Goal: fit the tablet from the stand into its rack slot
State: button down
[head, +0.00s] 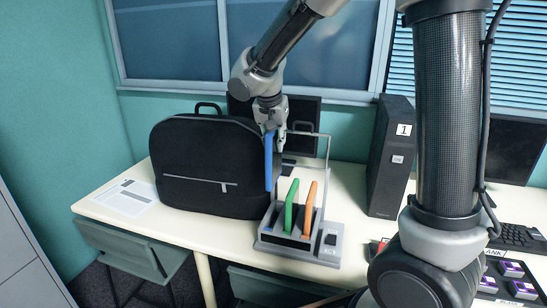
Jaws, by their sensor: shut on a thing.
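My gripper (275,132) points down and is shut on the upper end of a blue tablet (268,165). The tablet hangs upright, seen nearly edge-on, above the left part of the grey rack (298,258). Its lower end appears in front of the black bag and close over the rack's left side; whether it touches the rack cannot be told. A green tablet (291,205) and an orange tablet (309,210) stand in the rack's slots. A small blue mark shows at the rack's left front. The stand cannot be made out with certainty.
A black bag (205,165) stands close left of the rack. A thin metal frame (327,165) rises behind it. A black computer tower (391,155) marked 1 stands to the right. A printed sheet (125,197) lies at the left. Some cream table (350,240) is bare right of the rack.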

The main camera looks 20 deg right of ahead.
aim_at(276, 177)
jog(key=shift+s+f, duration=0.2)
jog(key=shift+f, duration=6)
jog(key=shift+f, duration=1.3)
jog(key=shift+f, duration=0.9)
